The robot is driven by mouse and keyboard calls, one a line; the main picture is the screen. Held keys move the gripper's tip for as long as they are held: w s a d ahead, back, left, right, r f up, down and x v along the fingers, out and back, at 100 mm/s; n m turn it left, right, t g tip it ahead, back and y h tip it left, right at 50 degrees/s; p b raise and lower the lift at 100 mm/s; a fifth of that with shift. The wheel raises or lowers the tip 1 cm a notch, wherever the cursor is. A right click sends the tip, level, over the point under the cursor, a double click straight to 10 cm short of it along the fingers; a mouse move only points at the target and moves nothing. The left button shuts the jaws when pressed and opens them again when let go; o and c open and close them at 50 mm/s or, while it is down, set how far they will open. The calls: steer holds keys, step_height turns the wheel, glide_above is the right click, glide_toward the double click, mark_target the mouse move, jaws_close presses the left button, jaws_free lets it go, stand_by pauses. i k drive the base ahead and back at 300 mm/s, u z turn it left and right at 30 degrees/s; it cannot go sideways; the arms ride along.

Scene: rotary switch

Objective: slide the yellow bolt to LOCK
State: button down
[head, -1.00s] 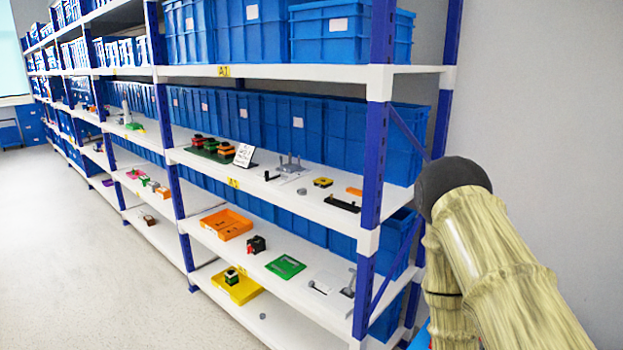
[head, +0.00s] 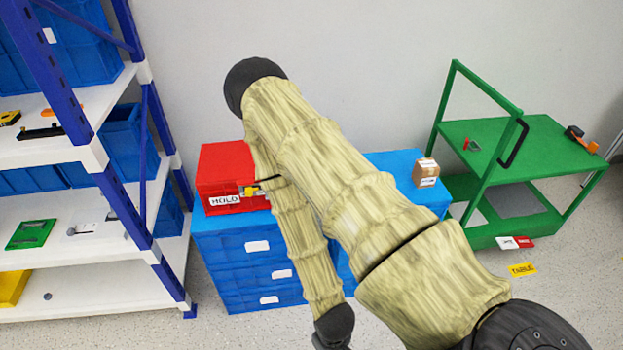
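A small yellow part (head: 250,190), perhaps the bolt, shows on the front of a red box (head: 222,163). The red box stands on a blue drawer cabinet (head: 240,262) against the wall and bears a white label (head: 224,199). My arm crosses in front of the box and hides its right side. The bolt's position and any LOCK mark are too small to read. My forearm hangs down to a black joint at the bottom edge; my gripper is not in view.
A small brown carton (head: 426,172) stands on the cabinet's right end. A green cart (head: 545,145) stands to the right, with a yellow floor sign (head: 522,269) before it. Shelving (head: 90,290) with blue posts is at the left. Floor between cabinet and cart looks clear.

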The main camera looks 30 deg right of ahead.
mark_target(248, 191)
steer(key=z, duration=1.6)
steer(key=k, duration=0.85)
steer(key=u, duration=0.8)
steer(key=i, duration=0.5)
